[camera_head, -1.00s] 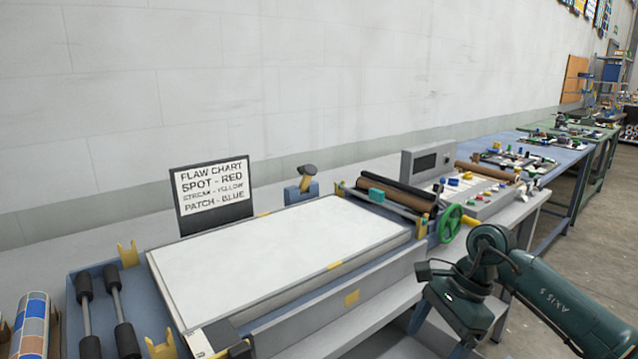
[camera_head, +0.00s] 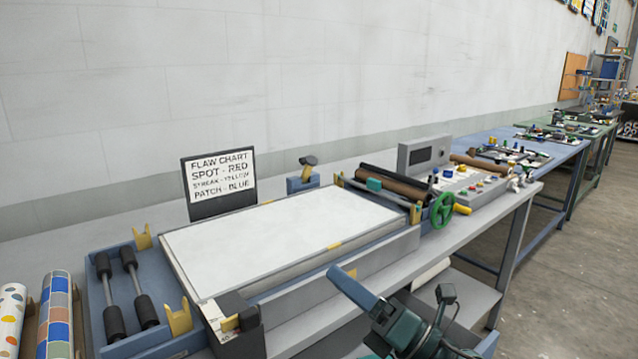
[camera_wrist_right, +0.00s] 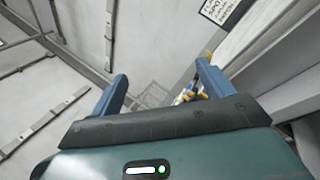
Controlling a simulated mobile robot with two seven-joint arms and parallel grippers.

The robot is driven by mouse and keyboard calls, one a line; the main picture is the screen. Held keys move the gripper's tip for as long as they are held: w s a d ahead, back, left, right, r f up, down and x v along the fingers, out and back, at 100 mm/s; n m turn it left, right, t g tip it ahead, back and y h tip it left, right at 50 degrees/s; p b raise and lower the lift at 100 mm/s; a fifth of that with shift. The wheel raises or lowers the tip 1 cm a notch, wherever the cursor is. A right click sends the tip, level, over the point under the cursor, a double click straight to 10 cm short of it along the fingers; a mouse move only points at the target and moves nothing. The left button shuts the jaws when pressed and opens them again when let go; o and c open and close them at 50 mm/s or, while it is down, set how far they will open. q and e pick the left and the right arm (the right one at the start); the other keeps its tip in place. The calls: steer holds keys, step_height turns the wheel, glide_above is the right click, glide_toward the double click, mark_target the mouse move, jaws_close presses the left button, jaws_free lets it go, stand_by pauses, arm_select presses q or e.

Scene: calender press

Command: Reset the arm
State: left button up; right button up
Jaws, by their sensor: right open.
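My right gripper (camera_head: 352,290) is low in the head view, in front of the bench's front edge. One blue finger shows there, pointing up and left, with the dark teal wrist (camera_head: 405,330) behind it. In the right wrist view the gripper (camera_wrist_right: 164,85) has its two blue fingers wide apart with nothing between them. I cannot tell whether the finger in the head view touches the bench. My left gripper is in neither view.
A white flat bed (camera_head: 280,238) on the bench lies behind the right gripper. Rollers and a green handwheel (camera_head: 443,210) stand to its right, a flaw chart (camera_head: 219,183) at the back. Floor (camera_head: 590,270) at right is clear.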

steer(key=s+d+f+m+t+h, duration=0.1)
steer(key=s+d+f+m+h, duration=0.1)
steer(key=d+f+m+h, duration=0.9)
steer(key=s+d+f+m+t+h, duration=0.15)
steer(key=d+f+m+h, duration=0.4)
steer(key=m, duration=1.15)
steer(key=s+f+m+g+h, duration=0.1)
steer(key=s+f+m+g, duration=0.4)
steer(key=s, duration=0.6)
steer(key=s+f+m+g+h, duration=0.1)
steer(key=s+f+m+g, duration=0.1)
steer(key=s+f+g, duration=0.6)
steer(key=w+a+n+t+y+p, duration=0.1)
steer(key=w+a+t+y+p, duration=0.2)
steer(key=a+t, duration=0.3)
steer(key=shift+w+a+f+t+y, duration=0.3)
steer(key=shift+w+t, duration=0.2)
steer(key=shift+t, duration=0.45)
steer(key=shift+d, duration=0.1)
